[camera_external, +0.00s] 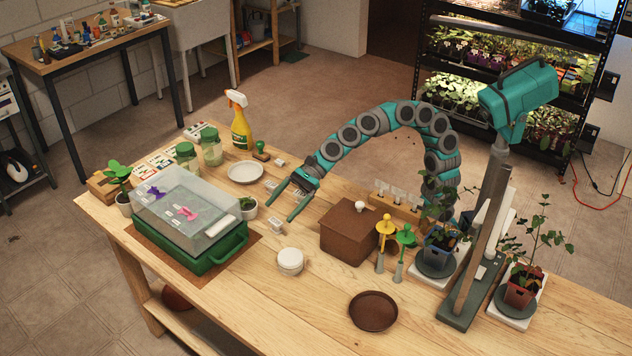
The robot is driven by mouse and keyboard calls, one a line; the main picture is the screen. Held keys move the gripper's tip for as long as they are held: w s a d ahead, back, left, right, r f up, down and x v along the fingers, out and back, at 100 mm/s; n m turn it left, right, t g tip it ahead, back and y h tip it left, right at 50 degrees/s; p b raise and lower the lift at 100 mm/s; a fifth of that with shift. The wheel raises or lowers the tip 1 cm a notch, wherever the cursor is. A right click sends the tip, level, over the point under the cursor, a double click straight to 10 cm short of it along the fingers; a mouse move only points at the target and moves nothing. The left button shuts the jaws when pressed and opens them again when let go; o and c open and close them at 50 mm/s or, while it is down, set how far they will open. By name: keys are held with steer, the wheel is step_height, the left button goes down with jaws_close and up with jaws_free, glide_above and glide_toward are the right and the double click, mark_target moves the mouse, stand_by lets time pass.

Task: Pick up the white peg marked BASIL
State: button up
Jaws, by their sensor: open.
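Several small white pieces that could be pegs are in view, but any lettering is too small to read, so I cannot tell which is marked BASIL. One white piece (277,227) lies on the wooden table just in front of my fingertips. Another white piece (279,162) lies behind my gripper, and a further white piece (271,186) is close beside my left finger. Several upright white pegs stand in a wooden rack (397,214) partly behind the brown box. My gripper (279,210) is open and empty, pointing down toward the table.
A green tray with a clear lid (190,215) stands left of my gripper. A spray bottle (240,127) stands behind.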

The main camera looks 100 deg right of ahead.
mark_target(273, 226)
steer(key=shift+s+a+f+m, duration=0.1)
steer(key=shift+s+f+m, duration=0.45)
steer(key=shift+m, duration=0.35)
steer(key=shift+f, duration=0.2)
steer(key=shift+x, duration=3.85)
steer(key=shift+r, duration=0.15)
jaws_close()
